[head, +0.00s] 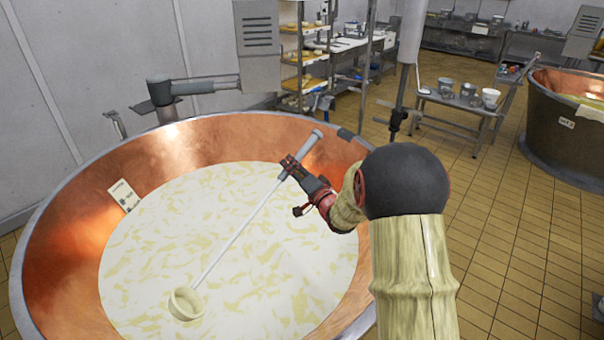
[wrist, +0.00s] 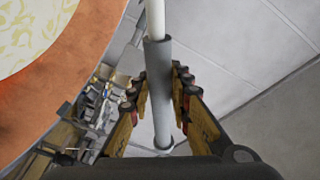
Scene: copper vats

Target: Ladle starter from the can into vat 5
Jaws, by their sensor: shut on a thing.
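A large copper vat (head: 75,265) fills the left of the head view, holding pale milk with yellowish curd patches (head: 250,260). My gripper (head: 290,168) is over the vat's right part and is shut on the grey grip of a long ladle (head: 238,235). The ladle slants down to the left, and its cup (head: 186,303) is at or just above the milk; I cannot tell whether it touches or what it holds. In the wrist view the ladle handle (wrist: 159,95) runs between my fingers. A label (head: 125,195) is on the vat's inner wall, too small to read. I cannot make out the starter can.
A grey box on a post (head: 258,45) and a pivoting metal arm (head: 200,86) stand at the vat's back rim. Another copper vat (head: 560,135) is at far right. The tiled floor (head: 510,225) between is clear.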

